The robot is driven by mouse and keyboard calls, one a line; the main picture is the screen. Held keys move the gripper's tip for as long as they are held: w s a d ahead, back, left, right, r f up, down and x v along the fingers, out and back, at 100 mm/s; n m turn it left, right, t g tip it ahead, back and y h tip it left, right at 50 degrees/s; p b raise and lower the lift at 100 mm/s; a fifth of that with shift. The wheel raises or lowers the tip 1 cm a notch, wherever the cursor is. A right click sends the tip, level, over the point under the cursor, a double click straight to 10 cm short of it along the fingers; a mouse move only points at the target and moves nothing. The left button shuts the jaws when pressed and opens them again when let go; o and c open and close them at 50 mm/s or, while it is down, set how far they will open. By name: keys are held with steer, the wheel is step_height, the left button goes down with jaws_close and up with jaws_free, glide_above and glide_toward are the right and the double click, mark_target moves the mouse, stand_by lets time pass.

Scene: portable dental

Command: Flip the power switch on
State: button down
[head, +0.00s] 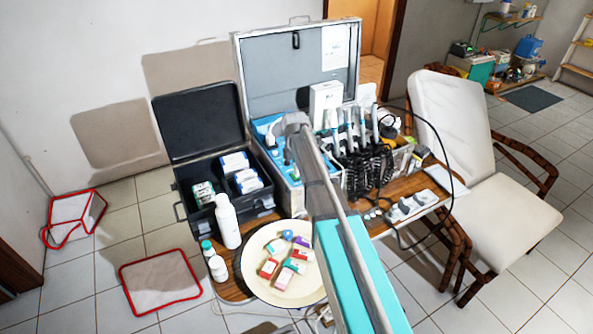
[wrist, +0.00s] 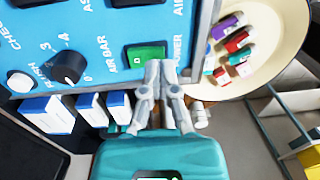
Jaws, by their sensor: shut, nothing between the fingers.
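The power switch (wrist: 147,53) is a green rocker in a dark frame on the blue control panel (wrist: 105,45), with the label "POWER" printed to its right. My gripper (wrist: 160,68) is shut and empty, with its fingertips close together at the lower right part of the switch. The tips cover part of the switch's lower right edge. I cannot tell whether they touch it, nor which way the rocker is tilted. In the head view my arm crosses in front of the open dental case (head: 265,128), and the switch and fingertips cannot be made out there.
A black dial (wrist: 67,66) and other dark switches share the panel. A cream plate (head: 262,284) with small coloured boxes lies beside the case. Dental handpieces with coiled black hoses (head: 372,168), a white bottle (head: 228,220) and an open black case (head: 196,120) stand close by.

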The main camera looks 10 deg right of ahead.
steer(key=shift+f, duration=0.4)
